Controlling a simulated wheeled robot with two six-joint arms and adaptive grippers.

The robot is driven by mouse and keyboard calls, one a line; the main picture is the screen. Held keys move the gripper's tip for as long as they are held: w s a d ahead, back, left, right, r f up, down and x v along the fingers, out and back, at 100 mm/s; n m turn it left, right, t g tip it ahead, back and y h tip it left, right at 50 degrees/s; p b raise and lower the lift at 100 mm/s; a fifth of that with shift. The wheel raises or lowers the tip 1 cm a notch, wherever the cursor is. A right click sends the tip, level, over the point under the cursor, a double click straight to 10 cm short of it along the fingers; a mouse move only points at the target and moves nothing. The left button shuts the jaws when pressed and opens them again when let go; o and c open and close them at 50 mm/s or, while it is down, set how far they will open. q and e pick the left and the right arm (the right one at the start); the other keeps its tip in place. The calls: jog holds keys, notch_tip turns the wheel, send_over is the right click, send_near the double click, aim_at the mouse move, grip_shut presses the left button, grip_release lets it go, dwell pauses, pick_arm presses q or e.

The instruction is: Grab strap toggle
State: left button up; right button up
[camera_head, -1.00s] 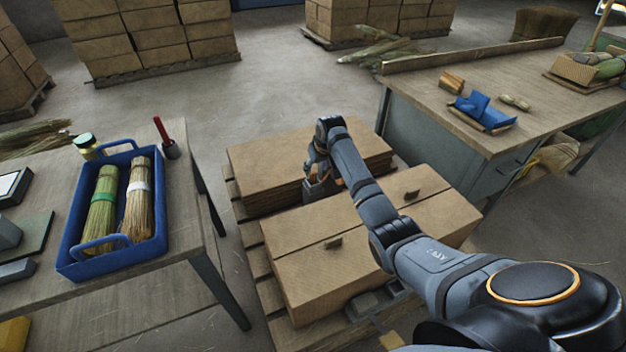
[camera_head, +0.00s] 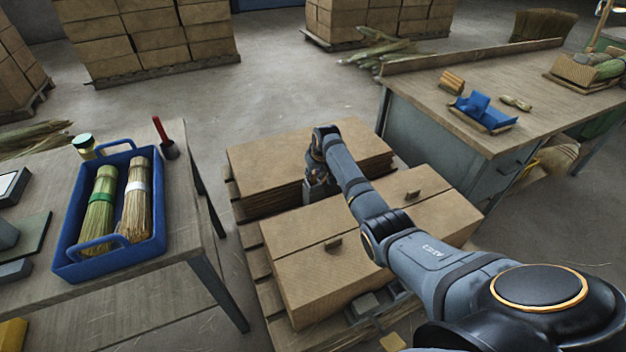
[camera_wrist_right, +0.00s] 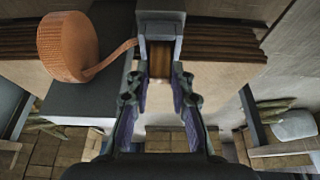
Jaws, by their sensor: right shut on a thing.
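My right gripper (camera_head: 318,188) is at the near edge of the flat cardboard stack, between it and the two long boxes. In the right wrist view the fingers of my right gripper (camera_wrist_right: 161,82) are close about a grey bracket-like piece, which looks like the strap toggle (camera_wrist_right: 160,22). A brownish part shows between the fingertips. An orange strap roll (camera_wrist_right: 67,47) sits on the left there, and its loose end runs toward the grey piece. In the head view the toggle is hidden by my wrist. My left gripper is not in view.
The cardboard stack (camera_head: 270,150) and long boxes (camera_head: 350,275) lie on a wooden pallet. A table on the left holds a blue tray (camera_head: 142,253) with two broom bundles. A workbench (camera_head: 470,85) stands on the right. Open floor lies behind.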

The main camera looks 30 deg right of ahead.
aim_at(314, 174)
jog(key=shift+r, duration=0.3)
notch_tip(314, 174, up, 2)
jog(key=shift+r, duration=0.2)
jog(key=s+d+r, duration=0.9)
jog(key=s+r, duration=0.1)
jog(key=shift+s+d+p, duration=0.15)
jog(key=shift+s+p, duration=0.05)
jog(key=shift+p, duration=0.15)
